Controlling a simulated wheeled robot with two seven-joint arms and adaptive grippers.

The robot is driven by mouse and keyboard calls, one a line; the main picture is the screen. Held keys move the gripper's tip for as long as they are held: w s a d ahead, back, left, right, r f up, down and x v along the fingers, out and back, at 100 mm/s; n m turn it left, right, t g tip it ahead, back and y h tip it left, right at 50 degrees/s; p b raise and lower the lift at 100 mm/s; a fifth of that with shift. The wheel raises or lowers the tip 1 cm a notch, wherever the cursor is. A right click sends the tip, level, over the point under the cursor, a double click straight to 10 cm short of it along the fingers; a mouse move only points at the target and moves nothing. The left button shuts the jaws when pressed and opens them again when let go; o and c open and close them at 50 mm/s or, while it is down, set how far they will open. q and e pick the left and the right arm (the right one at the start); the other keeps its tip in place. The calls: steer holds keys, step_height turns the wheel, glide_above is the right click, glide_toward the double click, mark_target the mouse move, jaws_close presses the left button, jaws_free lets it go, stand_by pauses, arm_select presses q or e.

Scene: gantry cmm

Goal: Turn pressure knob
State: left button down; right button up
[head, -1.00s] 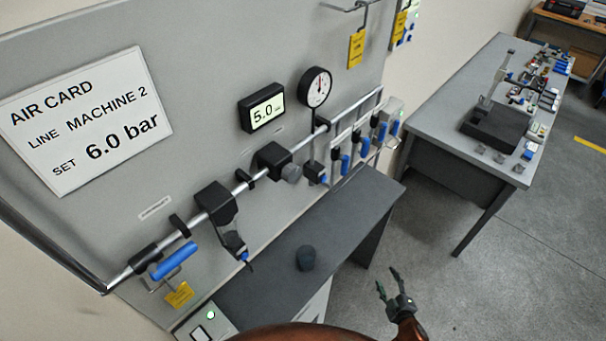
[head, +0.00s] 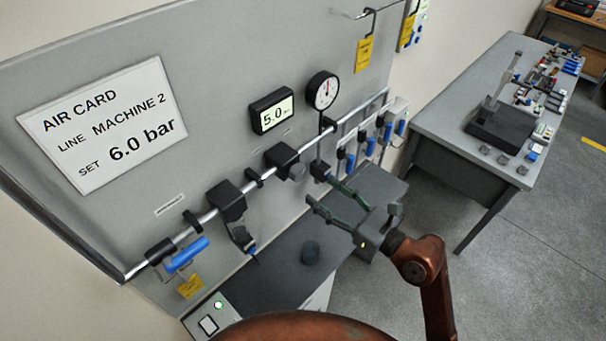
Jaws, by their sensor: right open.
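The pressure knob (head: 297,172) is a small grey round knob on the front of a black regulator block (head: 281,158) on the pipe. The display (head: 271,112) above it reads 5.0. A round dial gauge (head: 323,91) stands to its right. The air card (head: 103,125) shows a set value of 6.0 bar. My right gripper (head: 321,191) is open, its fingers pointing left toward the panel. Its tips lie just below and right of the knob in the picture, with nothing between them; I see no contact. My left gripper is not in view.
A filter unit (head: 226,202) and several blue-handled valves line the pipe. A grey table (head: 450,105) with equipment stands at the right, with open floor before it.

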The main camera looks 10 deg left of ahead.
mark_target(302, 176)
steer(key=p+x, duration=0.1)
steer(key=x, duration=0.6)
steer(key=shift+w+a+r, duration=0.15)
steer(key=shift+w+a, duration=0.05)
steer(key=shift+a, duration=0.15)
steer(key=shift+c, duration=0.6)
steer(key=c, duration=1)
steer(key=shift+c, duration=0.2)
steer(key=shift+p, duration=0.3)
